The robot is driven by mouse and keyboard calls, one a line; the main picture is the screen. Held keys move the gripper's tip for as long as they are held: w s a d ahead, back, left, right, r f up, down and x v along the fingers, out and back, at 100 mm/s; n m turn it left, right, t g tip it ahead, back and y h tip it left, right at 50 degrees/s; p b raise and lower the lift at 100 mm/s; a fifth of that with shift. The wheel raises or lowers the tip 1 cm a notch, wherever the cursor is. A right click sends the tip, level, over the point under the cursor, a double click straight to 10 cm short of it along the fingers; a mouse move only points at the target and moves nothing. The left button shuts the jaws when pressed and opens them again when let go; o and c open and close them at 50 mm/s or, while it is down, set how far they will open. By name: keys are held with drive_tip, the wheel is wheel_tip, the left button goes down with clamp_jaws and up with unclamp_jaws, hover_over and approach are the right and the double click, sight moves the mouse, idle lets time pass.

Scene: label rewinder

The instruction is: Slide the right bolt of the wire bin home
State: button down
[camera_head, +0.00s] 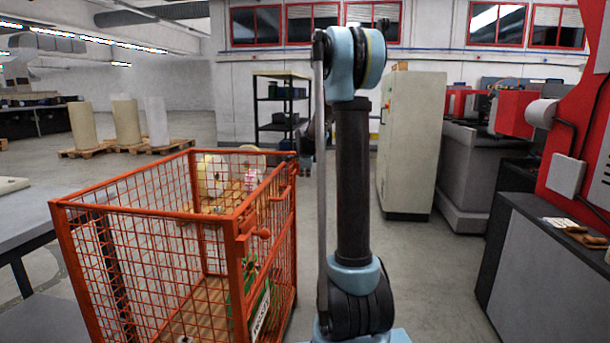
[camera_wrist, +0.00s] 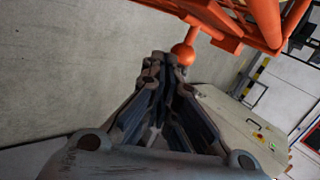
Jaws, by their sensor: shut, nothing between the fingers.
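The orange wire bin (camera_head: 60,222) stands at the left in the head view, and part of its orange frame (camera_wrist: 228,22) crosses the top of the wrist view. An orange ball knob (camera_wrist: 182,54) on a short stem hangs from that frame. My gripper (camera_wrist: 160,62) is shut and empty, its tips just left of the knob; I cannot tell whether they touch. In the head view a bolt with a knob (camera_head: 262,234) shows at the bin's near right corner. Further back on the right side is another bolt-like part (camera_head: 284,193). My gripper is not clear in the head view.
A pale cabinet (camera_head: 412,140) stands behind my arm, and a dark shelf rack (camera_head: 280,110) is at the back. A grey bench (camera_head: 550,270) and red machine (camera_head: 580,110) line the right. Floor (camera_head: 440,275) is clear between my arm and the bench.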

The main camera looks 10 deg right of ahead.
drive_tip(key=shift+w+d+f, duration=0.1)
drive_tip(key=shift+w, duration=0.65)
drive_tip(key=w, duration=0.1)
drive_tip(key=w+d, duration=0.1)
drive_tip(key=w, duration=0.3)
drive_tip(key=shift+d, duration=0.3)
drive_tip(key=shift+s, duration=0.15)
drive_tip(key=s+f+v, duration=0.1)
drive_tip(key=v, duration=1.2)
drive_tip(key=shift+s+f, duration=0.3)
drive_tip(key=shift+s, duration=0.05)
drive_tip(key=shift+a, duration=0.15)
